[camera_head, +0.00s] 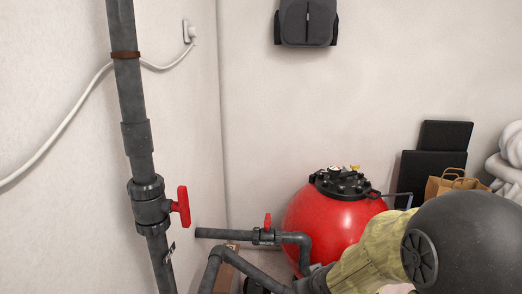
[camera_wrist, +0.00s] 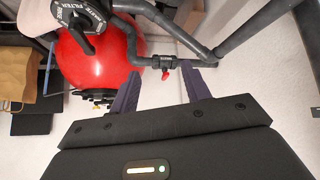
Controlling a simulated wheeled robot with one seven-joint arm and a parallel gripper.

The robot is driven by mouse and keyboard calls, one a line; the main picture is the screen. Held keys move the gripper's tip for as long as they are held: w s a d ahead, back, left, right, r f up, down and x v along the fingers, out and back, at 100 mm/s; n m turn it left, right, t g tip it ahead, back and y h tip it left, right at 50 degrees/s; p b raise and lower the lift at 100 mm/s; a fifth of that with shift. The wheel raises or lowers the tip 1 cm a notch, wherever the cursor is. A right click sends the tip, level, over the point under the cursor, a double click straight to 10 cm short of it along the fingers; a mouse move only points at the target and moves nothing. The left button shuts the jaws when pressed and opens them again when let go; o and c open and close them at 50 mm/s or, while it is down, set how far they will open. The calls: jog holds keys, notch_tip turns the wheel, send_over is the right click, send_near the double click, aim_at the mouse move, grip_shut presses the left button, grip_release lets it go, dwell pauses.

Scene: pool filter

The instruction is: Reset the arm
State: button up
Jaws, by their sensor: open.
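My gripper (camera_wrist: 160,70) shows in the wrist view with its two dark fingers apart and nothing held between them. A small red-handled valve (camera_wrist: 166,65) on a grey pipe appears beyond the fingertips; I cannot tell how far off it is. The same valve (camera_head: 266,232) shows in the head view, on the horizontal pipe left of the red filter tank (camera_head: 335,220). The tank also shows in the wrist view (camera_wrist: 100,65). In the head view my arm fills the lower right, and my gripper cannot be made out there.
A thick vertical pipe (camera_head: 137,137) with a larger red-handled valve (camera_head: 150,205) stands at the left. Black panels (camera_head: 440,150), a paper bag (camera_head: 455,184) and a white hose (camera_head: 510,150) are at the right. A grey box (camera_head: 307,22) hangs on the back wall.

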jog(key=s+d+f+m+g+h+p, duration=0.1)
jog(key=s+d+m+g, duration=0.15)
jog(key=s, duration=0.55)
jog(key=s+d+m+g, duration=0.1)
jog(key=s+g, duration=0.2)
jog(key=s, duration=0.4)
jog(key=w+p+v, duration=0.3)
jog(key=p+v, duration=1.2)
jog(key=shift+a+r+p, duration=0.35)
jog(key=shift+a, duration=0.05)
jog(key=shift+c, duration=1.2)
